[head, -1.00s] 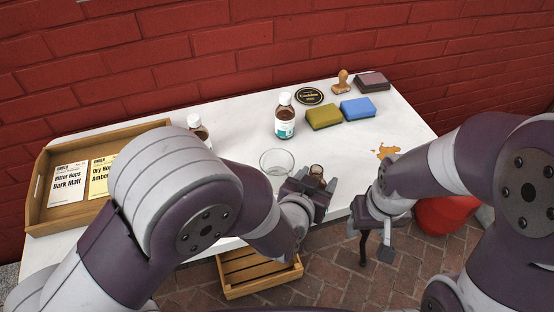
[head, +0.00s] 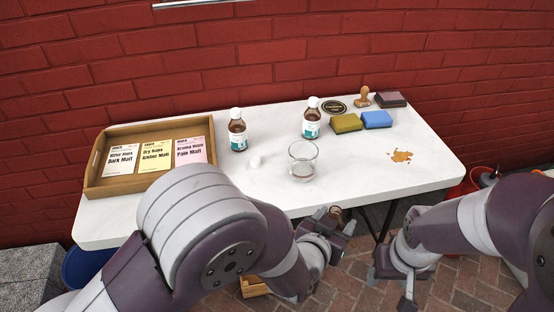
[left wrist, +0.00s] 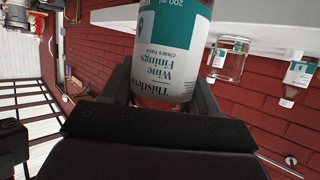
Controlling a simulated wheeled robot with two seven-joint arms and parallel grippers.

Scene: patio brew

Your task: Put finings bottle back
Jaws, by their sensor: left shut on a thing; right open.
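The finings bottle (left wrist: 165,55) fills the middle of the left wrist view, with "Wine Finings" on its white and teal label. My left gripper (head: 336,222) is shut on it; in the head view only a little brown of the bottle (head: 336,213) shows, at the table's front edge. Two similar brown bottles with white caps stand upright on the white table (head: 400,180): one at the left (head: 237,132), one farther right (head: 311,120). My right gripper (head: 389,286) is open and empty in front of the table.
A wooden tray (head: 92,180) with cards is at the left. Sponges (head: 346,123), a stamp (head: 362,98) and a brown spill (head: 401,156) are at the right.

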